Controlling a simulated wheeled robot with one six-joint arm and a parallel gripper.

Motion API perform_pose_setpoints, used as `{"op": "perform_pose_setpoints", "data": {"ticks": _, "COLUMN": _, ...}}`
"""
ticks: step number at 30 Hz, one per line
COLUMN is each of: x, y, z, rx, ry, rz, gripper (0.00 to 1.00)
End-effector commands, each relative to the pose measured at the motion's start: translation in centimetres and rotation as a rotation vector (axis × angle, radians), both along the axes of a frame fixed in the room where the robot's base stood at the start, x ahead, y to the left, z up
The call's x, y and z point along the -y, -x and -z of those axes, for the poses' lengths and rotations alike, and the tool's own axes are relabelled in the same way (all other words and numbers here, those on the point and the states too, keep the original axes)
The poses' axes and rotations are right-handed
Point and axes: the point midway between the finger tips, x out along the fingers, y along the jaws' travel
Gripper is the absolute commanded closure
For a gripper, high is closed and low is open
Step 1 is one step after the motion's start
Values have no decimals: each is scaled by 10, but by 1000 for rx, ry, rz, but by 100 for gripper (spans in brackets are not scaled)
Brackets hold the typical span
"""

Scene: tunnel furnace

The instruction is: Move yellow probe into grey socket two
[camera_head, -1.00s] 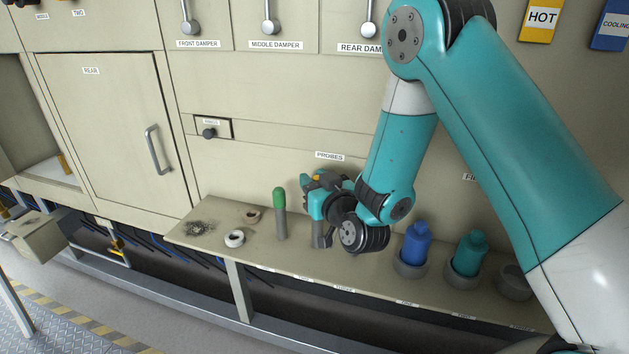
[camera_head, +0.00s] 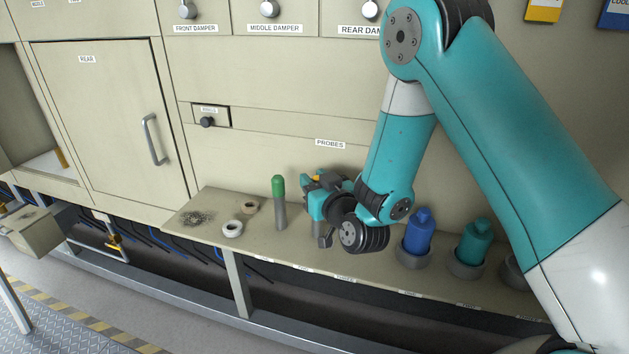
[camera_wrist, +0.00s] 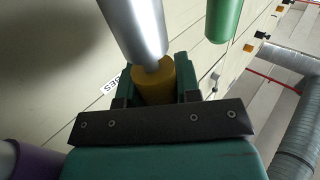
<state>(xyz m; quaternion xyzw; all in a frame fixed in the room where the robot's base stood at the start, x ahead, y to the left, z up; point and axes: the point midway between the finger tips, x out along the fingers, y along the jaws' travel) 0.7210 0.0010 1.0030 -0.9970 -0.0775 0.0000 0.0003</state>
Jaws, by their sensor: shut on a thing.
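My gripper (camera_head: 322,198) is above the shelf, right of the green probe (camera_head: 279,203). In the wrist view its jaws (camera_wrist: 155,85) are shut on the yellow probe (camera_wrist: 153,80), around its yellow grip. The probe's bright metal shaft (camera_wrist: 135,28) extends away from the jaws. In the head view the yellow probe is mostly hidden by the gripper, and a grey metal part (camera_head: 325,238) shows below it. The green probe stands upright on the shelf and also shows in the wrist view (camera_wrist: 224,18). I cannot identify grey socket two.
A blue bottle (camera_head: 418,235) and a teal bottle (camera_head: 473,242) stand in grey holders at right. A purple object (camera_wrist: 38,165) shows at lower left in the wrist view.

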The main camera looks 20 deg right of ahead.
Motion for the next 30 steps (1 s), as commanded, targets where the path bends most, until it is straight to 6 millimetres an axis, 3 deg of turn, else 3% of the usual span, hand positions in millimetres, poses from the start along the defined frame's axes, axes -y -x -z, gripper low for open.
{"op": "perform_pose_setpoints", "data": {"ticks": 26, "x": 0, "y": 0, "z": 11, "rx": 1, "ry": 0, "rz": 0, "gripper": 95}}
{"op": "perform_pose_setpoints", "data": {"ticks": 27, "x": 0, "y": 0, "z": 11, "rx": 1, "ry": 0, "rz": 0, "gripper": 62}}
{"op": "perform_pose_setpoints", "data": {"ticks": 30, "x": 0, "y": 0, "z": 11, "rx": 1, "ry": 0, "rz": 0, "gripper": 39}}
